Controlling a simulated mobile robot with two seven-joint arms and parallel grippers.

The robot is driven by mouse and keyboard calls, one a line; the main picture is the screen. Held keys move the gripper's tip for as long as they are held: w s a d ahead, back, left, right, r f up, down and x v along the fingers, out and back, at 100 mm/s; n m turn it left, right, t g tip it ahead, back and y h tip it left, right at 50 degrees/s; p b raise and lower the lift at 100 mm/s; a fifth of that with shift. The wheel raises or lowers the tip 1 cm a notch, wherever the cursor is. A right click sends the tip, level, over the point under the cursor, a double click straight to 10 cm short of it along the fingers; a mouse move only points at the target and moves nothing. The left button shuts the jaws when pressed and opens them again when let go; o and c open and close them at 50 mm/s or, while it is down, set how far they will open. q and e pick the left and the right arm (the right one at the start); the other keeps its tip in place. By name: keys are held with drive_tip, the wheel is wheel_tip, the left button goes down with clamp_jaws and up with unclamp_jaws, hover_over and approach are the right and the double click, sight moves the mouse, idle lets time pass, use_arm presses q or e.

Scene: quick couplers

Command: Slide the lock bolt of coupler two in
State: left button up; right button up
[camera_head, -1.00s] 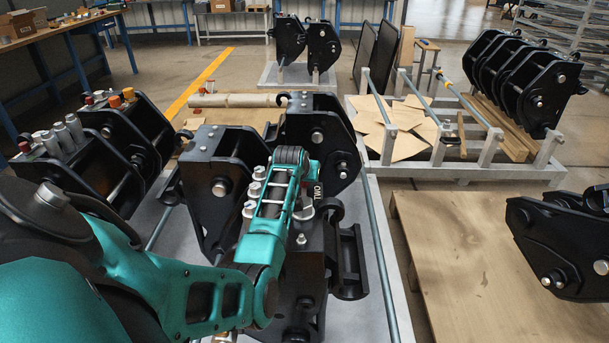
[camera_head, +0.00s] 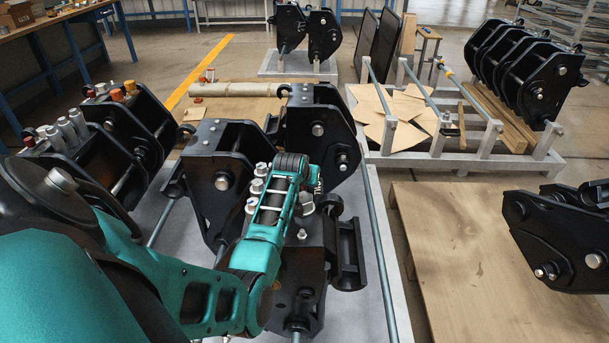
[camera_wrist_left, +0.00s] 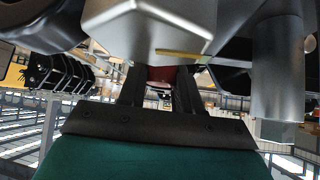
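Black couplers stand on a light grey frame in the head view: one at centre left (camera_head: 225,150), one behind it (camera_head: 317,110), and a front one (camera_head: 305,265) partly under my left arm. I cannot read which is coupler two. Silver bolt heads (camera_head: 257,185) stand on the front coupler beside my wrist. I cannot single out the lock bolt. My left gripper's fingers are hidden behind my arm in the head view. In the left wrist view my gripper (camera_wrist_left: 160,80) has its dark fingers apart, with a reddish patch seen between them. A large silver hex head (camera_wrist_left: 150,28) is very close to the camera.
Couplers topped with silver and orange-capped parts (camera_head: 120,95) stand at the left. A rod (camera_head: 378,250) runs along the frame's right side. A wooden pallet (camera_head: 450,265) with a black coupler (camera_head: 555,235) lies to the right. The pallet's near part is clear.

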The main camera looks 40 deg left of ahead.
use_arm(q)
drive_tip(key=o, duration=0.4)
drive_tip(key=shift+o, duration=0.2)
drive_tip(key=p+v, duration=0.3)
drive_tip(key=v, duration=0.8)
drive_tip(key=shift+s+d+r, duration=0.1)
drive_tip(key=shift+s+r, duration=0.1)
drive_tip(key=shift+s+d+r, duration=0.25)
drive_tip(key=shift+s+r, duration=0.2)
